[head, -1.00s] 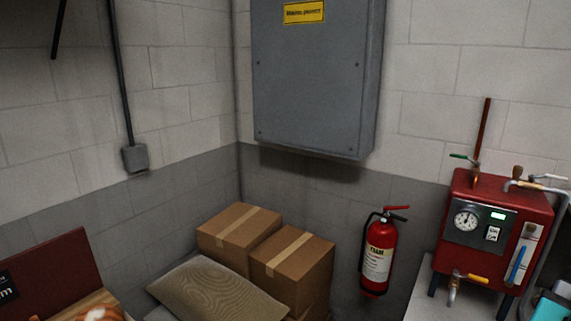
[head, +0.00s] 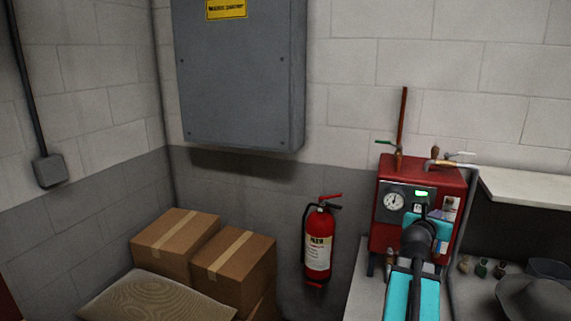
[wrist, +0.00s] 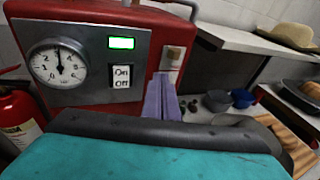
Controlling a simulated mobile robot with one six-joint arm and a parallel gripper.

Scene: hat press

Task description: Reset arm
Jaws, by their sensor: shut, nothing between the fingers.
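My arm (head: 403,295), turquoise and black, reaches up in the lower right of the head view, in front of the red boiler unit (head: 388,235). My gripper (wrist: 162,97) shows in the wrist view as pale purple fingers close together, with nothing seen between them. It points at the front of the red unit, just right of the On/Off switch (wrist: 123,76); I cannot tell whether it touches. The round gauge (wrist: 58,63) and a lit green display (wrist: 121,43) are on the unit's grey panel. In the head view my arm hides part of the unit's front.
A fire extinguisher (head: 318,243) hangs on the wall left of the unit. Cardboard boxes (head: 235,265) and a sack (head: 150,298) fill the corner. A white shelf (head: 525,187) and a grey hat (head: 535,298) are at right. A straw hat (wrist: 285,36) lies on the shelf.

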